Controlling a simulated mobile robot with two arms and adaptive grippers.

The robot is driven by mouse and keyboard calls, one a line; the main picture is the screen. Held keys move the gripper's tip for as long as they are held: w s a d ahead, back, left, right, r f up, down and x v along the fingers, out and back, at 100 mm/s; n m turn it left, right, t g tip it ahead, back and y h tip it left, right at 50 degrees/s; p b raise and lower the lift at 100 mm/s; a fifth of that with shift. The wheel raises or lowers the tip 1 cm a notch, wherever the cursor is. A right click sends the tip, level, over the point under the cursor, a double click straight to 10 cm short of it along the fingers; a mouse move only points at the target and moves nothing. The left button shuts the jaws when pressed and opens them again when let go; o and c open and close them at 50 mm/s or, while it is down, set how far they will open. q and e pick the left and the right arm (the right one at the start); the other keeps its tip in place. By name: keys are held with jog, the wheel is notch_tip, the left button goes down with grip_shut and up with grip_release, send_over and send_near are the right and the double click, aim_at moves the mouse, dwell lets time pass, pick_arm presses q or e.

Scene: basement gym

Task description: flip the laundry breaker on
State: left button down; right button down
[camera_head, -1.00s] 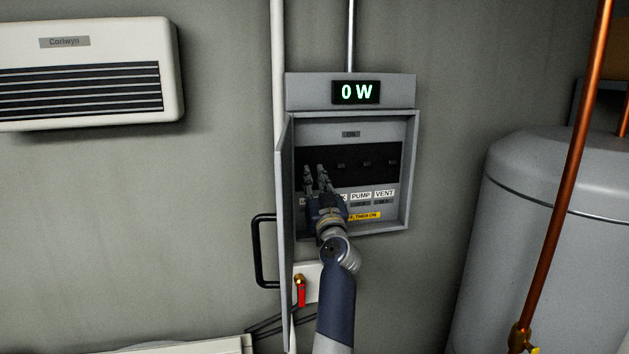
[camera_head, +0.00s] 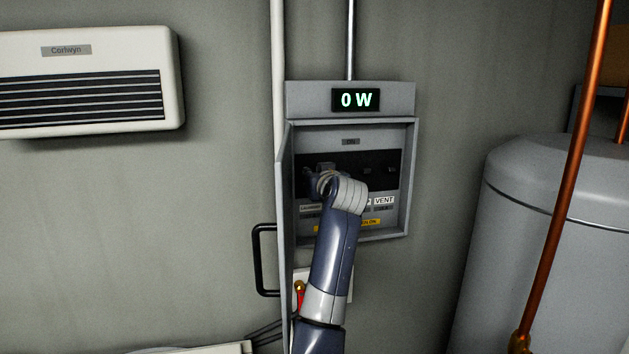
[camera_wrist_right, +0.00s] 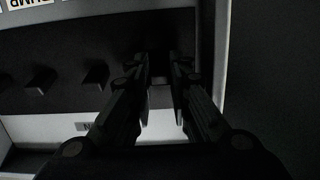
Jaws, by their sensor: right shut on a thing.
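The grey breaker box (camera_head: 409,180) stands open on the wall, with a dark breaker strip (camera_head: 382,170) inside. A small label (camera_head: 311,208) at the row's left end seems to read laundry. My right gripper (camera_head: 318,176) reaches into the box at that left end, its fingers largely hidden by my wrist. In the right wrist view my right gripper (camera_wrist_right: 163,70) is shut on the end breaker's lever (camera_wrist_right: 160,80), which is very dark between the fingertips. Other breaker levers (camera_wrist_right: 95,77) stick out alongside. My left gripper is out of view.
The display (camera_head: 355,100) above the box reads 0 W. The box door (camera_head: 285,230) is swung open at the left, with a black handle (camera_head: 257,260). A heater unit (camera_head: 90,85) hangs at left. A tank (camera_head: 540,240) and copper pipe (camera_head: 570,180) stand at right.

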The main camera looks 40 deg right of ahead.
jog(key=shift+r+g+y, duration=0.3)
jog(key=shift+r+g, duration=0.1)
jog(key=shift+g, duration=0.1)
jog(key=c, duration=1.5)
grip_release()
jog(key=v, duration=1.2)
jog(key=shift+w+r, duration=0.1)
jog(key=shift+d, duration=0.1)
